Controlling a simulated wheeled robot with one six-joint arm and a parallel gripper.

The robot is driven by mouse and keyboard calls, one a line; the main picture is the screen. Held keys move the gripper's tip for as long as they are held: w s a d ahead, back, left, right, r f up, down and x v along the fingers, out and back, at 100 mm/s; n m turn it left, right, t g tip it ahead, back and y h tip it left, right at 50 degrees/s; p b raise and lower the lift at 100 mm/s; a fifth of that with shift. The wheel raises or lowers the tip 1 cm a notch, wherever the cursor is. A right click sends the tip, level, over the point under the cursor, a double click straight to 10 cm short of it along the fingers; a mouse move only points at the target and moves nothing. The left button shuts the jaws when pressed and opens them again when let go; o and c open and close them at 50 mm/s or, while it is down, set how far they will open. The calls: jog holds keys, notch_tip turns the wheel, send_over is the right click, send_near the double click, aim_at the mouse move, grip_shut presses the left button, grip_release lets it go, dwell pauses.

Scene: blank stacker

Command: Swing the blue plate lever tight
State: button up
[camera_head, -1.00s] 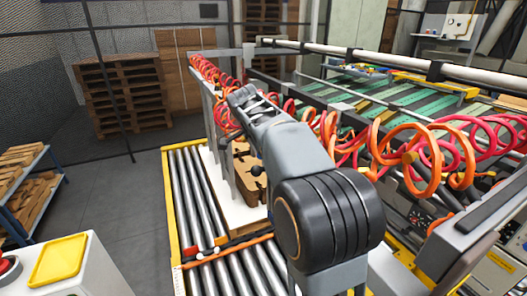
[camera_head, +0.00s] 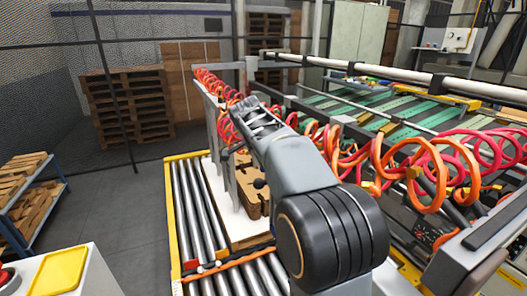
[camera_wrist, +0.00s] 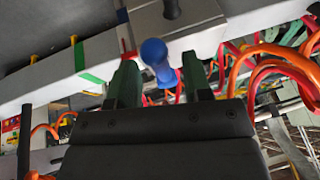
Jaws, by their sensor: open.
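In the wrist view, the blue lever knob (camera_wrist: 155,51) has a rounded blue head and a narrower blue neck. The fingers are apart, and I cannot tell whether either touches the knob. The plate that the lever clamps is not clearly visible. In the head view, the lever is not distinguishable and my fingers are hidden beyond my arm.
A grey bar with a green stripe (camera_wrist: 89,61) crosses the wrist view, with a darker knob (camera_wrist: 172,9) above. Coiled orange and red hoses (camera_head: 405,160) run along the machine. Brown blanks (camera_head: 250,190) stand on a white board over the roller conveyor (camera_head: 190,205).

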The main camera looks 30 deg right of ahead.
jog(key=v, duration=1.3)
jog(key=shift+r, duration=0.1)
notch_tip(320, 180, down, 9)
jog(key=w+a+n+t+y, duration=0.1)
jog(key=a+n+y, duration=0.15)
jog(key=n, duration=0.85)
jog(key=s+a+f+n+t+y, duration=0.1)
jog(key=s+a+f+n, duration=0.1)
jog(key=s+f+n, duration=0.2)
jog(key=s+a+f+n+y, duration=0.1)
jog(key=s+a+f+n, duration=0.2)
jog(key=s+f, duration=0.7)
jog(key=s+n, duration=0.1)
jog(key=s, duration=0.3)
jog(key=shift+s+a+f+t, duration=0.3)
jog(key=shift+s+f+t, duration=0.05)
jog(key=shift+t, duration=0.05)
